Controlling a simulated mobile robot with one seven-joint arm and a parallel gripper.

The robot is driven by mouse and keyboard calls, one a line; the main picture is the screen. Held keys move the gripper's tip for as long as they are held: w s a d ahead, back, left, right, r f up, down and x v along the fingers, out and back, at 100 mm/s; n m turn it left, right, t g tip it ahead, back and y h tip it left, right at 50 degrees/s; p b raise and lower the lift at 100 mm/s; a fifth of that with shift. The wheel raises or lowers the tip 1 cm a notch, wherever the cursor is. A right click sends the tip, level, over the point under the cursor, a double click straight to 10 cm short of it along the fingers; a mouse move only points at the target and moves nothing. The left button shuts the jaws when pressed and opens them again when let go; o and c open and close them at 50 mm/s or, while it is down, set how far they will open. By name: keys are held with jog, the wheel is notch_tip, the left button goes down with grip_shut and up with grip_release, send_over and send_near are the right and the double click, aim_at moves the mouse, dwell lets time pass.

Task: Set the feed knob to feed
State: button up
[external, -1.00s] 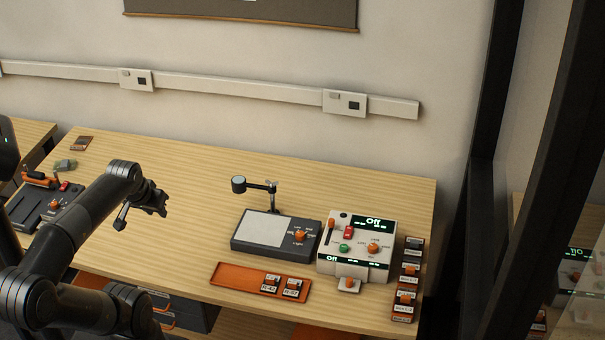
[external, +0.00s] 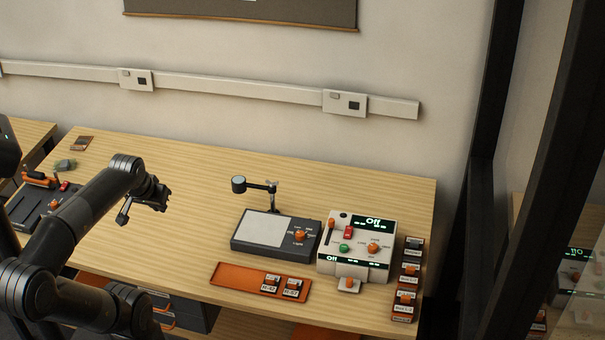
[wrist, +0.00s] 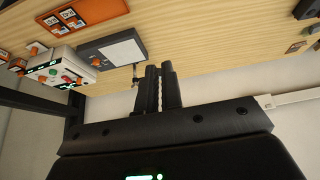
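The white control box (external: 330,262) stands at the right of the table, with a green-lit display reading "Off". An orange knob (external: 373,248) with small labels around it sits on its right face. The labels are too small to read, so I cannot tell its setting or confirm it is the feed knob. The box also has a red switch (external: 348,231), a green button (external: 344,248) and an orange-topped slider (external: 331,223). In the wrist view the box (wrist: 55,68) appears at upper left. My gripper (external: 160,197) is raised left of the box, well apart; its fingers (wrist: 160,85) look together and empty.
A dark grey pad (external: 247,248) with a lamp arm and an orange knob (external: 300,235) stands left of the box. An orange tray (external: 233,279) with two labelled blocks lies in front. Several labelled blocks (external: 407,283) line the right edge. The table's middle is clear.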

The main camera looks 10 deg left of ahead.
jog(key=shift+m+g+h, duration=0.3)
jog(key=shift+g, duration=0.1)
jog(key=w+d+r, duration=0.1)
jog(key=w+d, duration=0.1)
jog(key=w, duration=0.1)
jog(key=w+d+r, duration=0.1)
jog(key=w+d, duration=0.1)
jog(key=w, duration=0.2)
jog(key=w+d+r, duration=0.1)
jog(key=w+d, duration=0.1)
jog(key=w, duration=0.2)
jog(key=shift+w+d, duration=0.15)
jog(key=shift+w, duration=0.1)
grip_shut()
jog(key=w+d+f, duration=0.3)
jog(key=w+d, duration=0.5)
jog(key=d, duration=0.3)
jog(key=w+d+f, duration=0.3)
jog(key=w+d, duration=0.5)
jog(key=d, duration=0.2)
jog(key=w+d+f+m+g, duration=0.1)
jog(key=d+f, duration=0.5)
jog(key=d, duration=0.6)
jog(key=shift+w+d+f, duration=0.2)
jog(key=shift+w+d, duration=0.05)
jog(key=shift+w, duration=0.4)
jog(key=shift+f, duration=0.1)
